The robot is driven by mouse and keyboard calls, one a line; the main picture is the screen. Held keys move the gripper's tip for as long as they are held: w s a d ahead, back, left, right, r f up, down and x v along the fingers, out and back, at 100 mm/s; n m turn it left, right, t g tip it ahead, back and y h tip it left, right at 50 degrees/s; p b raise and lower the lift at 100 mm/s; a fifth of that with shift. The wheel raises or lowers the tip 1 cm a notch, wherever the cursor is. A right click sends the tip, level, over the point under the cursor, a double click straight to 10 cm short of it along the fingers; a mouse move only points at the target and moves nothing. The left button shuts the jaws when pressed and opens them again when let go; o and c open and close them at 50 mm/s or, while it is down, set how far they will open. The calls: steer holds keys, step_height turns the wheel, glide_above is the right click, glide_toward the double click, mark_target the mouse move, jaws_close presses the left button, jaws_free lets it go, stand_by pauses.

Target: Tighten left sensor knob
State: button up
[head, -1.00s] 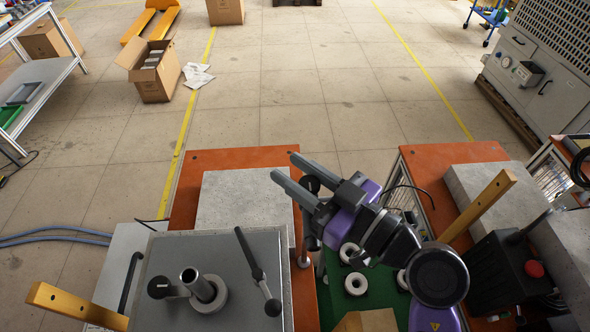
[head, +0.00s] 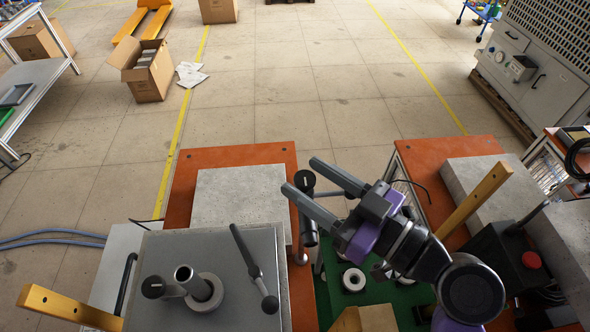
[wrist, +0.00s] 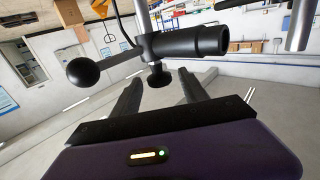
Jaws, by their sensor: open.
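My gripper (head: 301,176) is open, its two grey fingers pointing to the upper left over the bench. A black sensor (head: 308,228) on a post is beside the fingers in the head view, with a round black knob (head: 305,181) that appears between them. In the wrist view the black cylindrical sensor (wrist: 190,42) lies across, above the fingertips. A black ball (wrist: 83,71) is on a rod at its left, and a small black knob (wrist: 158,76) hangs below it, lined up between the fingers (wrist: 160,80). Contact cannot be told; the fingers look empty.
A grey metal cabinet (head: 215,250) with a lever (head: 252,265) and a pipe stub (head: 190,280) stands at lower left. A green surface (head: 375,295) with white rings (head: 354,280) is below my arm. A wooden bar (head: 475,208) and dark box with red button (head: 532,260) are at right.

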mark_target(313, 184)
steer(key=shift+v, duration=1.75)
